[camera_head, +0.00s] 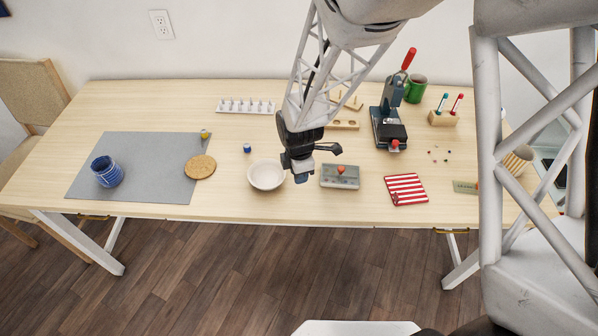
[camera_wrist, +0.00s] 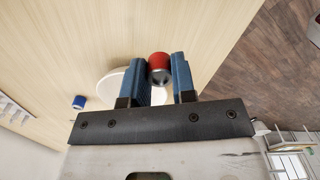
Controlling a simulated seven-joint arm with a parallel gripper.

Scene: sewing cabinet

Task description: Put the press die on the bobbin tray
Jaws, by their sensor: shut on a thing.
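My gripper (camera_head: 303,175) is above the table's front part, between the white bowl and a grey flat tray. In the wrist view, my gripper (camera_wrist: 160,88) has its blue fingers on both sides of a short cylinder with a red side and grey metal end, apparently the press die (camera_wrist: 159,66). It is held clear of the table; the head view does not show it clearly. The grey flat tray, apparently the bobbin tray (camera_head: 332,183), lies just right of my gripper, with a small red thing on top. It does not show in the wrist view.
The white bowl (camera_head: 266,178) is close on the left, with a small blue spool (camera_head: 247,148) behind it. A red-handled press (camera_head: 389,125) and wooden blocks (camera_head: 343,125) stand behind. A striped red cloth (camera_head: 406,188) lies right of the grey tray. Table between them is bare.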

